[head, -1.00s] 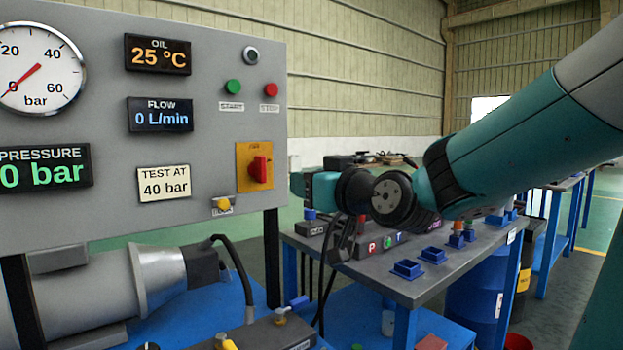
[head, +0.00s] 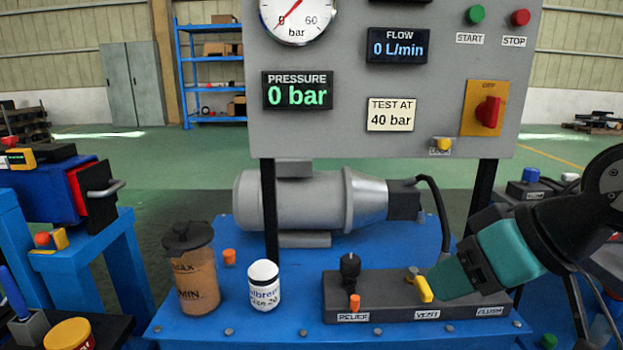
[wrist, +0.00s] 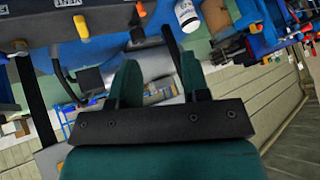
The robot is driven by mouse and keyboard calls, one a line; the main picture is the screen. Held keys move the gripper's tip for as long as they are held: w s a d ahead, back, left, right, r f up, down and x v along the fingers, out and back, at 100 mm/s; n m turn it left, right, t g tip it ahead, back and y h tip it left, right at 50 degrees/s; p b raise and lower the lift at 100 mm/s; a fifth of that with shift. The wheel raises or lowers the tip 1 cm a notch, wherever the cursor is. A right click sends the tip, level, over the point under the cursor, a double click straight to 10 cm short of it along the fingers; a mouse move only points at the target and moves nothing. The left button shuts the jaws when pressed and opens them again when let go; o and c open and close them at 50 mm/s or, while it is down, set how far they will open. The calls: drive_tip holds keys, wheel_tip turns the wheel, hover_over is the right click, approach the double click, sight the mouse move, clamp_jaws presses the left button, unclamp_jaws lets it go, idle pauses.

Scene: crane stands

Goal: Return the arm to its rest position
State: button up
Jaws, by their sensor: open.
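My arm comes in from the right edge of the head view, with a black joint and a teal end section. My gripper (head: 452,279) is in front of the right part of the manifold block (head: 385,312), next to the yellow vent lever (head: 424,289) in the picture. I cannot tell whether they touch. In the wrist view my gripper (wrist: 158,72) has its two teal fingers apart, with nothing held between them.
A blue bench (head: 220,325) carries a brown oil jar (head: 194,275), a white-capped bottle (head: 264,287) and a grey motor (head: 300,200). The grey gauge panel (head: 345,140) stands behind, with a red switch (head: 487,111). Open floor shows at the back left.

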drive_tip(key=s+a+f+n+g+h, duration=0.25)
drive_tip(key=s+g, duration=0.35)
drive_tip(key=s, duration=0.4)
wheel_tip(320, 180, up, 22)
drive_tip(key=p, duration=2.2)
drive_tip(key=shift+w+d+m+t+y+p, duration=0.25)
drive_tip(key=shift+w+m+t+y+p, duration=0.05)
drive_tip(key=shift+w+m+y+p, duration=0.1)
